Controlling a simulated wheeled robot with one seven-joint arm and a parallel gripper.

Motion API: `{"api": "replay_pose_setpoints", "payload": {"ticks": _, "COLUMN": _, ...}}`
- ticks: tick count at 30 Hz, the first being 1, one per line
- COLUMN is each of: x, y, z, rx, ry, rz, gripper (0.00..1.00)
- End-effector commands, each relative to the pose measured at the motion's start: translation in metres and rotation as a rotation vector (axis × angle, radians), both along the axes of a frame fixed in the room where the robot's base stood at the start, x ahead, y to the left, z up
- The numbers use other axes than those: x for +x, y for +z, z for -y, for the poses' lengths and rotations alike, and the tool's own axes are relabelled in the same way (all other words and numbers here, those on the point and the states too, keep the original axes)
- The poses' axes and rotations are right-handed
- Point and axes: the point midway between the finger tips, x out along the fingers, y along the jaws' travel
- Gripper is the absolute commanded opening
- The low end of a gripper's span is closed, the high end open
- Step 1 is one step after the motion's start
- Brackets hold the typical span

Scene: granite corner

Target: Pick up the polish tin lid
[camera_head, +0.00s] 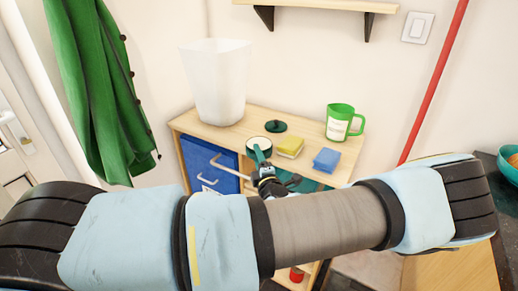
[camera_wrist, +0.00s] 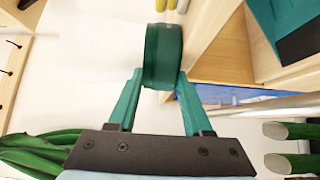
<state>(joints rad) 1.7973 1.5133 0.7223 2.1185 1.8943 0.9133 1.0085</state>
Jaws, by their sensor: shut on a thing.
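The polish tin lid (camera_head: 259,144) is round with a pale face and a dark green rim, at the front of the wooden shelf unit in the head view. In the wrist view the lid (camera_wrist: 163,57) shows its dark green side. My gripper (camera_wrist: 160,85) is shut on it, with a green finger on either side of its thickness. In the head view my gripper (camera_head: 261,160) has a finger lying over the pale face. A flat dark green round thing (camera_head: 275,126), perhaps the tin, sits just behind the lid. I cannot tell whether the lid clears the shelf top.
A yellow block (camera_head: 290,147), a blue block (camera_head: 326,160) and a green mug (camera_head: 343,121) stand to the right on the shelf top. A white bin (camera_head: 217,80) stands at the back left. A red pole (camera_head: 432,83) leans at the right. A green coat (camera_head: 92,80) hangs left.

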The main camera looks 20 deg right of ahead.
Motion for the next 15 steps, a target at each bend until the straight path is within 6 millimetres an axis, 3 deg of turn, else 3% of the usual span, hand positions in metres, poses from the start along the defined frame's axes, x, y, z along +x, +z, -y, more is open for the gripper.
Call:
{"api": "replay_pose_setpoints", "payload": {"ticks": 6, "x": -0.0002, "y": -0.0004, "z": 0.0, "rx": 0.0, "ry": 0.0, "rz": -0.001, "gripper": 0.0}}
{"api": "replay_pose_setpoints", "payload": {"ticks": 15, "x": 0.0, "y": 0.0003, "z": 0.0, "rx": -0.001, "ry": 0.0, "rz": 0.001, "gripper": 0.0}}
